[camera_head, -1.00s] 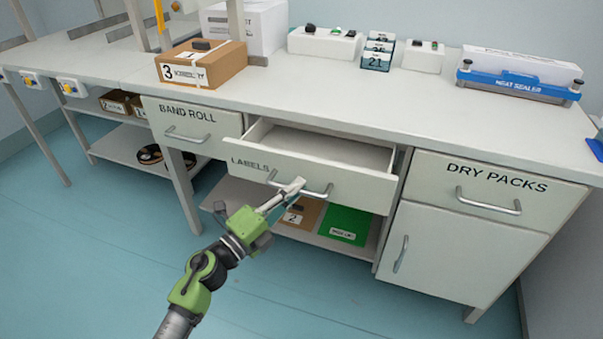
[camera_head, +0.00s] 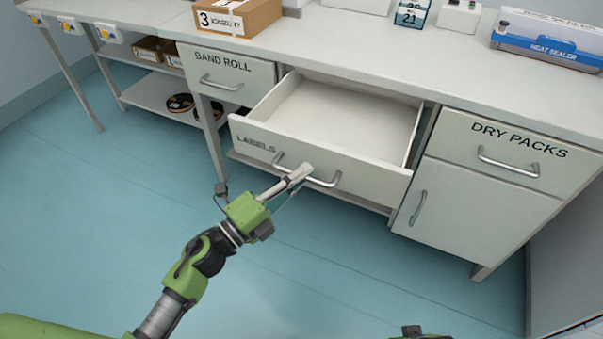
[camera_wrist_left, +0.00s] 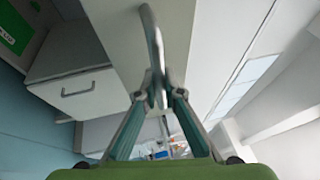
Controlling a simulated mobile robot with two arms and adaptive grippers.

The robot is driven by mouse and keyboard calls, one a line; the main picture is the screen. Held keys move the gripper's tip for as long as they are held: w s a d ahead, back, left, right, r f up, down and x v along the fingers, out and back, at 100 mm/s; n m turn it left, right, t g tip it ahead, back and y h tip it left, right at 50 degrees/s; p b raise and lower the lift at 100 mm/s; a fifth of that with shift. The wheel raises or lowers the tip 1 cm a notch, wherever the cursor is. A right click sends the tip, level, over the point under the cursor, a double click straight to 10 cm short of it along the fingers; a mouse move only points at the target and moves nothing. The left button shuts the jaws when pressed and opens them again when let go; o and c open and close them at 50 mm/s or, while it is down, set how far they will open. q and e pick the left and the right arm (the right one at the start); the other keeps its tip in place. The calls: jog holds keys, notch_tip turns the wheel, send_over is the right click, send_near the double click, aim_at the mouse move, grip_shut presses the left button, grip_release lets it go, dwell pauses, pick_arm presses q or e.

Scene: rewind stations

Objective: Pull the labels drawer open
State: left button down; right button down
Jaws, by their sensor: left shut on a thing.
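The labels drawer (camera_head: 330,170) is pulled well out from under the bench, and its inside looks empty. Its front bears the word LABELS and a curved metal handle (camera_head: 323,183). My left gripper (camera_head: 298,175) is shut on this handle near its middle. In the left wrist view the two fingers (camera_wrist_left: 160,95) close around the handle bar (camera_wrist_left: 153,45). My right gripper does not show clearly; only a small dark part shows at the bottom edge of the head view.
The band roll drawer (camera_head: 228,78) on the left and the dry packs drawer (camera_head: 490,150) on the right are shut. A cardboard box (camera_head: 255,17) and a heat sealer (camera_head: 545,45) stand on the bench (camera_head: 380,55). The blue floor in front is clear.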

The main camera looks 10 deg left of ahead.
pick_arm(q)
jog(key=c, duration=2.1)
grip_release()
jog(key=shift+c, duration=0.2)
jog(key=v, duration=1.2)
jog(key=shift+f, duration=0.1)
